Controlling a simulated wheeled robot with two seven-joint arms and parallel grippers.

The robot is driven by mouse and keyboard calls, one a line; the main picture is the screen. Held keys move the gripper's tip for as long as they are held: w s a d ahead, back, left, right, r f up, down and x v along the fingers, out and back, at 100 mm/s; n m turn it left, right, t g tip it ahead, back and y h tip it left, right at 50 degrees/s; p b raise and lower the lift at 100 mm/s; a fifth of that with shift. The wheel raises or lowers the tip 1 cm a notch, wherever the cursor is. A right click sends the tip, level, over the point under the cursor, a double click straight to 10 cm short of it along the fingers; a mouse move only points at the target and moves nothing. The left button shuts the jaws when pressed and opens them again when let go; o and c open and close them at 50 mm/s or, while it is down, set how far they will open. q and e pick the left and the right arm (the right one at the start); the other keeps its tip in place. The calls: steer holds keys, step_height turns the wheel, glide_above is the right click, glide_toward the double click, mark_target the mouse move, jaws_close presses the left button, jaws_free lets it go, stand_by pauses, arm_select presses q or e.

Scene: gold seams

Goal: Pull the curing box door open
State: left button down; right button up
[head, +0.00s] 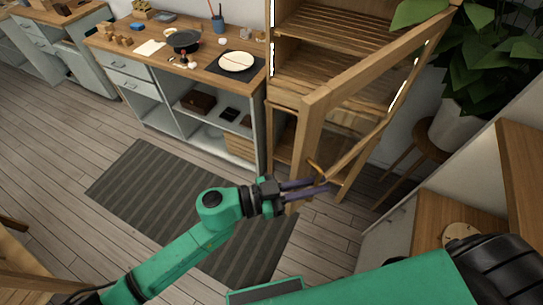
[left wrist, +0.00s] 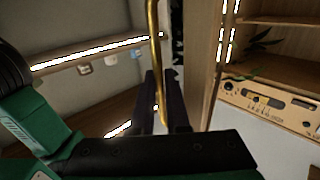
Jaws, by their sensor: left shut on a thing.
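The curing box (head: 325,55) is a tall wooden cabinet with slatted shelves at the upper middle of the head view. Its wood-framed door (head: 312,130) with a clear pane stands swung out from the shelves, toward me. A brass bar handle (head: 315,168) is on the door's near edge. My left gripper (head: 324,185) is shut on this handle. In the left wrist view the brass handle (left wrist: 153,40) runs down between the dark fingers (left wrist: 163,88), which hide part of it. My right gripper is not visible.
A workbench (head: 130,52) with a pan, a plate on a dark mat and small items stands left of the cabinet. A plant (head: 470,60) and a round stool (head: 428,140) are right of the door. A striped rug (head: 150,190) covers clear floor.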

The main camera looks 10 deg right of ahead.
arm_select(q)
steer(key=s+d+n+t+b, duration=0.2)
steer(key=s+d+t, duration=0.3)
steer(key=s+d, duration=0.7)
steer(key=shift+s+d+r+n+t+y, duration=0.3)
steer(key=shift+s+n+y, duration=0.1)
steer(key=shift+s+n, duration=0.6)
steer(key=c, duration=1.2)
jaws_free()
steer(key=shift+s+a, duration=0.1)
steer(key=shift+a+f, duration=0.1)
steer(key=shift+a, duration=0.05)
steer(key=b+v, duration=0.2)
steer(key=v, duration=1)
steer(key=shift+f, duration=0.1)
